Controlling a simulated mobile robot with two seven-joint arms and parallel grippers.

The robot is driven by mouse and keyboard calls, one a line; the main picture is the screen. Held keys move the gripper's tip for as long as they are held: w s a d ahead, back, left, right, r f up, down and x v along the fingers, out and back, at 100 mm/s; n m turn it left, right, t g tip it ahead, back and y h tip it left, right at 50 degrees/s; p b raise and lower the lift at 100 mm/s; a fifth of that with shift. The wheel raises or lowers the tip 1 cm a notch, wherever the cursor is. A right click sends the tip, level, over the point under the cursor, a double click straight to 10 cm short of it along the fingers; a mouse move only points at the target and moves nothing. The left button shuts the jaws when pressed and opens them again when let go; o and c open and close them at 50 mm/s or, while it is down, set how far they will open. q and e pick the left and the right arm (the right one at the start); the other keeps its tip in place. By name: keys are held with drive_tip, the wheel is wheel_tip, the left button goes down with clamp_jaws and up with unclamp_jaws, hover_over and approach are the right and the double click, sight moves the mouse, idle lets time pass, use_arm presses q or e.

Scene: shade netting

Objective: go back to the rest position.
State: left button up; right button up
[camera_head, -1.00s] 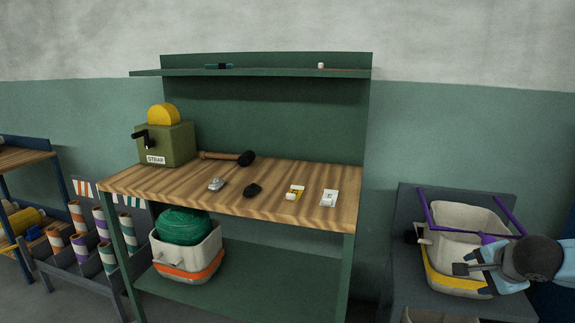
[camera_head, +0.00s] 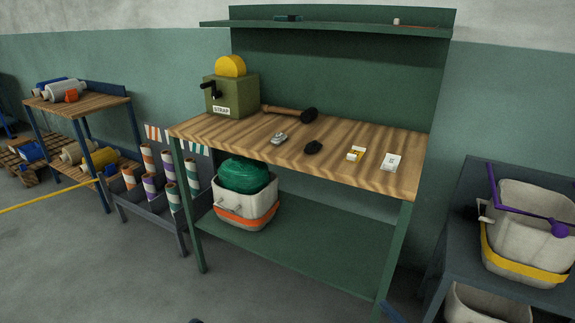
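Neither of my grippers is clearly in view. A small blue piece at the lower right edge (camera_head: 391,312) may be part of my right arm, but no fingers show there. The workbench (camera_head: 290,145) with its wooden top stands in front of me. On it are a green strap box (camera_head: 232,96) with a yellow roll, a mallet (camera_head: 290,112), a grey metal piece (camera_head: 279,139), a black piece (camera_head: 313,147), a yellow and white piece (camera_head: 356,153) and a white tag (camera_head: 391,162).
A bucket with an orange band (camera_head: 246,213) holds green material on the lower shelf (camera_head: 300,250). A yellow-banded bucket (camera_head: 530,225) with a purple handle stands on a dark stand at right. A rack of rolls (camera_head: 150,210) is at left. Floor (camera_head: 90,270) is open at front left.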

use_arm(q)
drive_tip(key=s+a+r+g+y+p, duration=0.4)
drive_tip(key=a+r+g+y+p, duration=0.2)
drive_tip(key=p, duration=3.2)
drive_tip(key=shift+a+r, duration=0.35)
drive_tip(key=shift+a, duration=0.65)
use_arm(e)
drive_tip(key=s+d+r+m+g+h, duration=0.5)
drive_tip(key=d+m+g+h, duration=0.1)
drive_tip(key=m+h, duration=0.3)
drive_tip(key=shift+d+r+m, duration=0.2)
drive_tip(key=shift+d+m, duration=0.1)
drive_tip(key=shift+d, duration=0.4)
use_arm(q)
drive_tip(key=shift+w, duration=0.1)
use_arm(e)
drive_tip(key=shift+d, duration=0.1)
